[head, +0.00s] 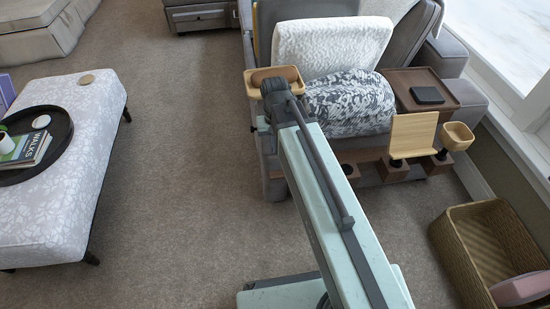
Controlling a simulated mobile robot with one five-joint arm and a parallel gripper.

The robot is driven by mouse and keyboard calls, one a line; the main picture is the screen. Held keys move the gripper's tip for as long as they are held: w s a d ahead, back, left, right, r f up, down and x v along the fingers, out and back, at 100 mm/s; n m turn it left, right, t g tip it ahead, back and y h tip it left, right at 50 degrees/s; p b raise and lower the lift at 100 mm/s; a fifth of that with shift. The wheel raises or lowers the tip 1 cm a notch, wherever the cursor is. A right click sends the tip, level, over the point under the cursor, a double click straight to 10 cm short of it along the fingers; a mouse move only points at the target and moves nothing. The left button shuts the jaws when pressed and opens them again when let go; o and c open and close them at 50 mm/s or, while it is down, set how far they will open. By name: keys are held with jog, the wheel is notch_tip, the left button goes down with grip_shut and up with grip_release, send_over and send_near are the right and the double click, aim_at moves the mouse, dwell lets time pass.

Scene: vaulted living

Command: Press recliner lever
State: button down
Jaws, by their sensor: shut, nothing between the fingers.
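The grey recliner (270,170) stands at the upper middle, with a white textured pillow (325,45) and a grey-and-white patterned cushion (350,100) on its seat. My arm reaches forward to its left armrest. My dark gripper (274,87) is at the arm's far end, beside a light wooden tray (252,90) on that armrest. The gripper is shut and looks empty; its fingertips are small and partly hidden by my own wrist. I cannot make out a recliner lever; the arm covers part of the recliner's front and left side.
A patterned ottoman (90,110) with a round black tray (62,130) stands at left. A wooden panel (413,135) and small wooden bin (457,135) are at the recliner's front right. A wicker basket (455,240) sits lower right. Carpet between ottoman and recliner is clear.

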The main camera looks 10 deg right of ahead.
aim_at(275, 173)
notch_tip(275, 173, down, 14)
jog(key=b, duration=1.3)
jog(key=shift+r, duration=0.2)
